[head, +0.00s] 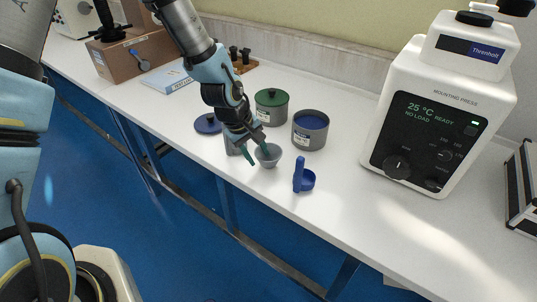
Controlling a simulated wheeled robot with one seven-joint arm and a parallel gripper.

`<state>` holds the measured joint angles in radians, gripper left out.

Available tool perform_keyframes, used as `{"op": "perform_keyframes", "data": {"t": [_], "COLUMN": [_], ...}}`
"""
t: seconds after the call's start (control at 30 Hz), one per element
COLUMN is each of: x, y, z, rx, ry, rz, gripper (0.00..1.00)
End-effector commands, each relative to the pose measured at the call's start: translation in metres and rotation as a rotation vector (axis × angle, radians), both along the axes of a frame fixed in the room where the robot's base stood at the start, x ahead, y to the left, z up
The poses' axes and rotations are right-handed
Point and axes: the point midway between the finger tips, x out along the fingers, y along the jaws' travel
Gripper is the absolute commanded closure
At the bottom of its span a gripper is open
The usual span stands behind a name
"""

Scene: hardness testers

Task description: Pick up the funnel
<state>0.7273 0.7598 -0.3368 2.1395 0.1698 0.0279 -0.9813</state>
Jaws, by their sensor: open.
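A small grey cup-shaped piece, which looks like the funnel (270,159), stands on the white bench near its front edge. My gripper (257,157) is open and points down at it from the upper left. One green fingertip is left of the funnel and the other is over or in its mouth. I cannot tell whether either finger touches it. The fingers hide part of its left rim.
Close by are a blue scoop (304,181), an open grey jar (310,136), a green-lidded jar (271,108) and a blue lid (207,123). A white mounting press (430,110) stands right. The front bench surface right of the scoop is clear.

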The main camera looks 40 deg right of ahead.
Motion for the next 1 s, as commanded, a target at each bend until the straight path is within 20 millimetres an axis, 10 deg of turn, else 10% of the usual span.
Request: {"op": "perform_keyframes", "data": {"t": [0.43,0.83,1.0], "x": [-0.001,-0.001,-0.001], "y": [-0.006,-0.006,-0.005], "z": [-0.017,-0.017,-0.017], "rx": [0.000,0.000,0.001], "ry": [0.000,0.000,0.000], "rz": [-0.001,-0.001,-0.001], "gripper": [0.54,0.99,1.00]}}
